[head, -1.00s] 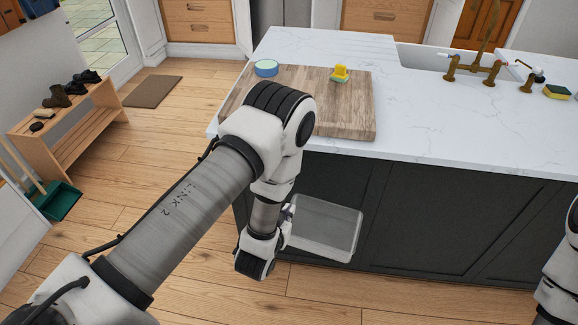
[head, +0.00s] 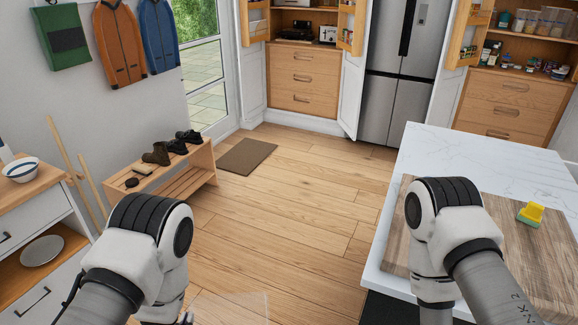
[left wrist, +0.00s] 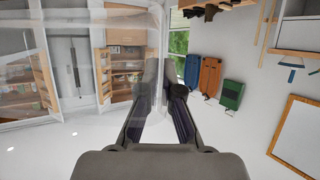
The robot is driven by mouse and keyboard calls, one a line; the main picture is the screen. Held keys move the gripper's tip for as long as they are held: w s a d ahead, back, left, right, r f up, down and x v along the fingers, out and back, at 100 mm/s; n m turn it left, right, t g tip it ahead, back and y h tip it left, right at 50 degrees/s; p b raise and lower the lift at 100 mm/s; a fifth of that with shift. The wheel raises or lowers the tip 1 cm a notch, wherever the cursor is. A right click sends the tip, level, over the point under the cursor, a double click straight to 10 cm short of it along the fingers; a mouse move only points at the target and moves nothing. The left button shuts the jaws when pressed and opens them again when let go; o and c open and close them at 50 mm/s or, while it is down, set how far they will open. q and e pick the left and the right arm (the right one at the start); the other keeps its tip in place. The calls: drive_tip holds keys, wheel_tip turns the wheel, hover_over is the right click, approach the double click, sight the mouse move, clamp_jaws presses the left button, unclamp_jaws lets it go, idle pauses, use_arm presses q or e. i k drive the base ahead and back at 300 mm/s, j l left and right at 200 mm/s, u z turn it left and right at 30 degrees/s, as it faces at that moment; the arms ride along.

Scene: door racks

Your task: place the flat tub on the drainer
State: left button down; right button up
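The flat tub (left wrist: 100,65) is clear plastic and fills the upper left of the left wrist view. My left gripper (left wrist: 164,92) is shut on its wall, with a finger on each side. In the head view only a faint pale part of the tub (head: 240,303) shows at the bottom edge, over the floor. There the left gripper is mostly hidden below its own arm. My right arm reaches over the island's near corner, with its gripper out of sight. I cannot make out the drainer in the current views.
The white island (head: 470,150) is at right, with a wooden board (head: 510,255) and a yellow-green sponge (head: 530,213) on it. A shoe bench (head: 180,172) and a cabinet (head: 38,220) stand at left. The wooden floor between is open, with a brown mat (head: 246,156).

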sight(512, 154)
drive_tip(key=i+j+u, duration=0.35)
drive_tip(key=i+u, duration=0.15)
drive_tip(key=i+j+u, duration=0.15)
drive_tip(key=i+u, duration=0.3)
drive_tip(key=i+l+z, duration=0.1)
drive_tip(key=i+z, duration=0.85)
drive_tip(key=i+j+z, duration=0.2)
drive_tip(key=z, duration=0.25)
drive_tip(key=i+l+z, duration=0.25)
drive_tip(key=i, duration=1.15)
drive_tip(key=i+j+z, duration=0.15)
drive_tip(key=i+z, duration=0.15)
drive_tip(key=i, duration=1.05)
drive_tip(key=i+z, duration=0.4)
drive_tip(key=i+j+z, duration=0.25)
drive_tip(key=i+z, duration=0.15)
drive_tip(key=i+j+z, duration=0.95)
drive_tip(key=z, duration=0.3)
drive_tip(key=i+j+z, duration=0.25)
drive_tip(key=z, duration=0.25)
drive_tip(key=i+j+z, duration=0.2)
drive_tip(key=j+z, duration=0.25)
drive_tip(key=i+j+z, duration=0.15)
drive_tip(key=z, duration=0.3)
drive_tip(key=j+z, duration=0.95)
